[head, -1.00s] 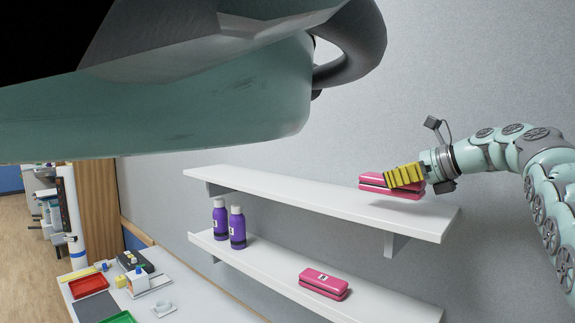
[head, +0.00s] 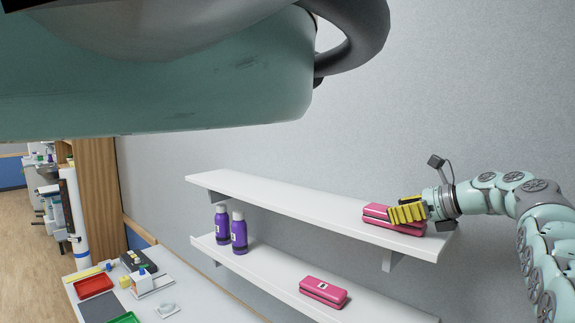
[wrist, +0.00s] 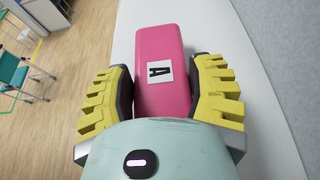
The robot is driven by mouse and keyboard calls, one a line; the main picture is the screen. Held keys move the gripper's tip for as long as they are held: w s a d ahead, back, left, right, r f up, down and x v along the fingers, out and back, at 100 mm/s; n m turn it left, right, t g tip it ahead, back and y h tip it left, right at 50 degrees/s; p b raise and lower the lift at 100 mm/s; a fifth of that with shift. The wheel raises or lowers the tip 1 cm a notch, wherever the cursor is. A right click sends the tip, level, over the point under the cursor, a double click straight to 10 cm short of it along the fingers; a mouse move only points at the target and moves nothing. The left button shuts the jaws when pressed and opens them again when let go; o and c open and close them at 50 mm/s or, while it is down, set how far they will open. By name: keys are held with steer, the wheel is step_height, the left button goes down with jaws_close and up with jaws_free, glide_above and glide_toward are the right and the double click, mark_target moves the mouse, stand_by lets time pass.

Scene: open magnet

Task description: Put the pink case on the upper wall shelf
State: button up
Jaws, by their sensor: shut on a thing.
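A pink case (head: 378,212) is at the right end of the white upper wall shelf (head: 280,204). My gripper (head: 407,212), with yellow ribbed fingers, is shut on it from the right. In the wrist view the same pink case (wrist: 160,62), with a white label marked "A", lies between the two yellow fingers, and the white shelf surface shows beside it. The case looks to be on or just above the shelf top; I cannot tell whether it is touching. A second pink case (head: 323,290), also labelled, lies on the lower shelf (head: 270,272).
Two purple bottles (head: 239,233) stand on the lower shelf at left. A table at lower left holds a red tray (head: 93,286), a green tray (head: 124,318) and small items. The upper shelf is clear left of the held case.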

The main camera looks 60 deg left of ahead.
steer(key=o, duration=1.3)
steer(key=shift+d, duration=0.15)
steer(key=shift+w+d+b, duration=0.15)
steer(key=shift+d+b, duration=0.15)
steer(key=shift+b, duration=0.15)
steer(key=b+v, duration=0.6)
steer(key=v, duration=0.2)
steer(key=shift+d+r, duration=0.1)
steer(key=shift+d, duration=0.2)
steer(key=shift+w+d+b, duration=0.15)
steer(key=shift+d+b, duration=0.05)
steer(key=shift+b, duration=0.1)
steer(key=shift+d+r+b, duration=0.7)
steer(key=shift+d+b, duration=0.15)
steer(key=shift+b, duration=0.15)
steer(key=shift+w, duration=0.1)
steer(key=shift+d, duration=0.1)
